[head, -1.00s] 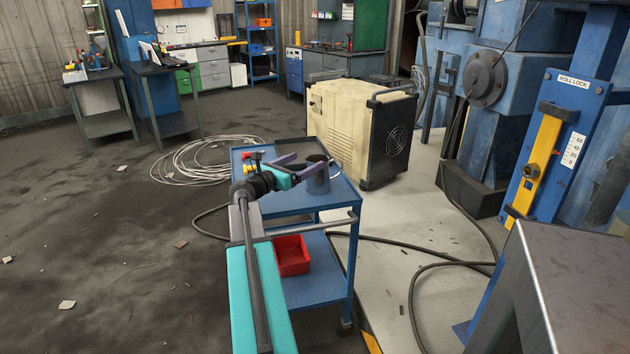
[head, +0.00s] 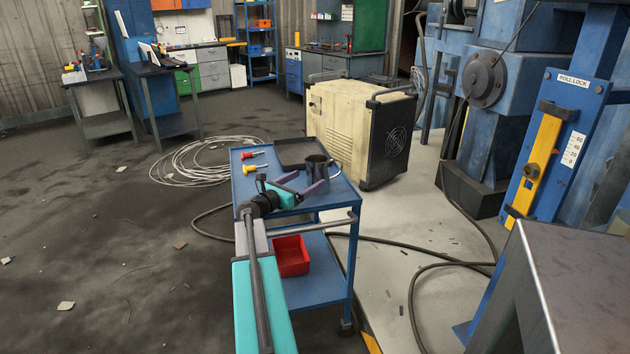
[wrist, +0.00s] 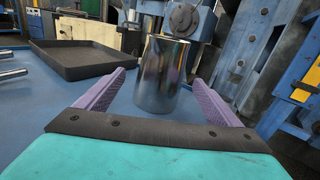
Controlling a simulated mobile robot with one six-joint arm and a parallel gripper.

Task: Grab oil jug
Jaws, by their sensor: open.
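The oil jug (head: 319,168) is a shiny metal cylinder standing upright on the blue cart's top, near its right side. In the wrist view the jug (wrist: 164,75) stands ahead, between the lines of the two purple fingers. My gripper (head: 304,182) is open and empty, low over the cart top, with its fingers pointing at the jug. In the wrist view my gripper (wrist: 158,95) has a finger on each side of the jug's lower part. I cannot tell whether either finger touches it.
The blue cart (head: 262,222) carries a dark tray (head: 297,153) behind the jug, and a red-handled tool (head: 250,155) and a yellow-handled tool (head: 256,168) on the left. A red bin (head: 291,256) sits on the lower shelf. A cream machine (head: 350,130) stands behind.

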